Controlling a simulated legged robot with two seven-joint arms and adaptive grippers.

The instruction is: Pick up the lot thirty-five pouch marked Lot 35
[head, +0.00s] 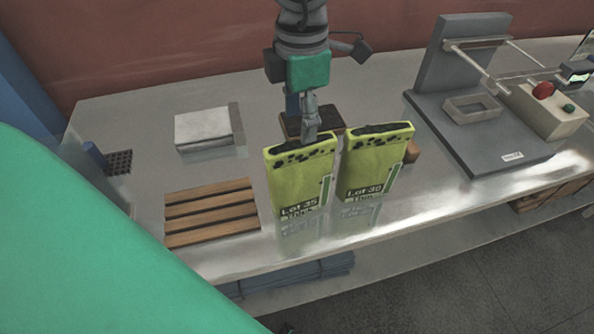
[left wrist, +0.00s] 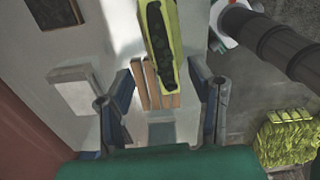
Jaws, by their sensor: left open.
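The Lot 35 pouch (head: 300,178), yellow-green with a dark speckled top, stands upright on the metal table. The Lot 30 pouch (head: 375,168) stands close to its right, with a narrow gap between. My left gripper (head: 310,125) comes down from above at the top of the Lot 35 pouch; contact cannot be told. In the left wrist view the left gripper (left wrist: 162,78) is open, its fingers wide apart. One yellow pouch (left wrist: 170,25) shows ahead between them, its label hidden; it seems to be Lot 35. My right gripper is not in view.
A slatted wooden board (head: 210,212) lies left of the pouches. A white pad (head: 203,129) lies behind it, with a dark grid (head: 118,162) further left. A grey sealing machine (head: 480,140) stands at the right. The front edge of the table is near the pouches.

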